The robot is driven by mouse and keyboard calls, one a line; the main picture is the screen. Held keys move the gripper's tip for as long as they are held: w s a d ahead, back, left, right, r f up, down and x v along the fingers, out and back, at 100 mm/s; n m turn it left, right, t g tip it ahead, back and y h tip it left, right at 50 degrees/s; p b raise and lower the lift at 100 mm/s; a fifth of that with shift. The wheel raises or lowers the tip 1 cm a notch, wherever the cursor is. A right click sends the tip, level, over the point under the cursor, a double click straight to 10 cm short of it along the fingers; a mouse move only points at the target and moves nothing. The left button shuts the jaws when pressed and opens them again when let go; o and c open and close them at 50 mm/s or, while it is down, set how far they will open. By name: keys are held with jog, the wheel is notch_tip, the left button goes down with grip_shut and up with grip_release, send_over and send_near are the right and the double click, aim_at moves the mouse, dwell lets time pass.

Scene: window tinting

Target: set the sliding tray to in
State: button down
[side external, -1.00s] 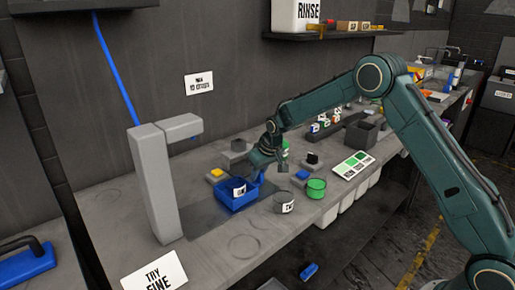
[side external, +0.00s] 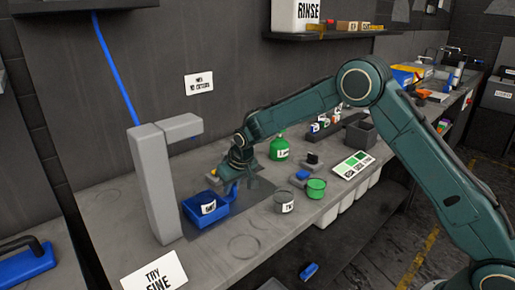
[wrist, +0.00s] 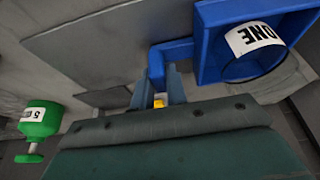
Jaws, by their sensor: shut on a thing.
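The sliding tray (side external: 190,218) is a blue open box on a dark grey plate, close beside the foot of the grey upright post. A cup labelled ONE (side external: 208,206) sits in it. The tray's wall also shows at the upper right of the wrist view (wrist: 208,45). A bent blue handle (wrist: 172,50) reaches out from its side. My gripper (side external: 232,186) is at that handle, on the tray's right side. In the wrist view its two blue-grey fingers (wrist: 160,85) are shut on the handle, whose gripped end is partly hidden.
The grey post (side external: 157,190) with an overhanging arm stands left of the tray. A grey cup (side external: 284,203) and a green cup (side external: 316,188) stand to the right. A green bottle (side external: 279,149) stands behind my gripper. The front bench is mostly clear.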

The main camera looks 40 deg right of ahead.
jog(key=shift+a, duration=1.05)
jog(key=c, duration=1.4)
grip_release()
jog(key=shift+a, duration=0.15)
jog(key=shift+d, duration=0.2)
jog(key=shift+r, duration=0.1)
jog(key=shift+s+r, duration=0.1)
jog(key=shift+r, duration=0.1)
jog(key=v, duration=1.3)
